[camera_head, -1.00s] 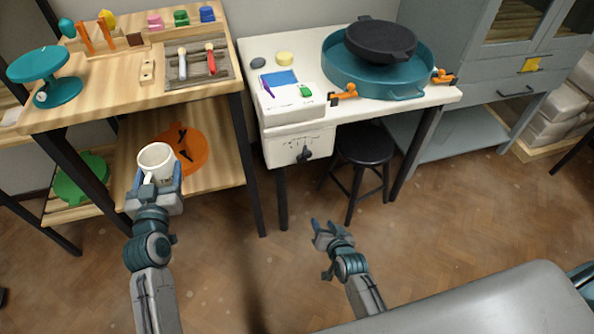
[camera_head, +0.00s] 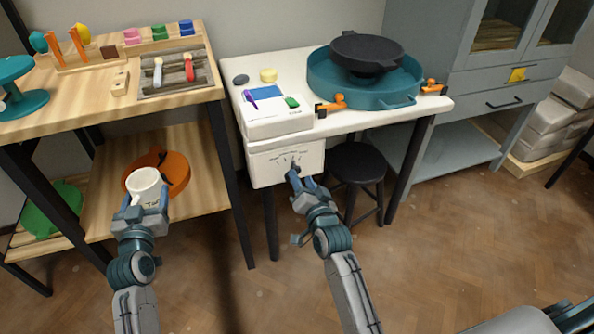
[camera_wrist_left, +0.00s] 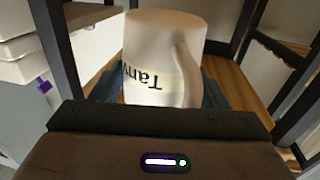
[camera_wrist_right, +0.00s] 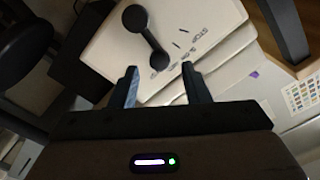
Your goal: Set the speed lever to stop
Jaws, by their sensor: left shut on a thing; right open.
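The speed lever (camera_wrist_right: 147,37) is a black bar with round ends on the face of a white control box (camera_head: 284,163) under the white table. In the right wrist view, one lever end points between my fingertips, at small lettering away from the STOP mark (camera_wrist_right: 190,29). My right gripper (camera_wrist_right: 158,78) is open just in front of the lever; contact cannot be told. In the head view this gripper (camera_head: 307,183) partly covers the lever.
The white table (camera_head: 340,118) carries a teal basin (camera_head: 330,87) and orange clamps (camera_head: 330,106). A black stool (camera_head: 357,164) stands right of the box. A wooden shelf unit with an orange disc (camera_head: 177,172) is at left. The floor in front is clear.

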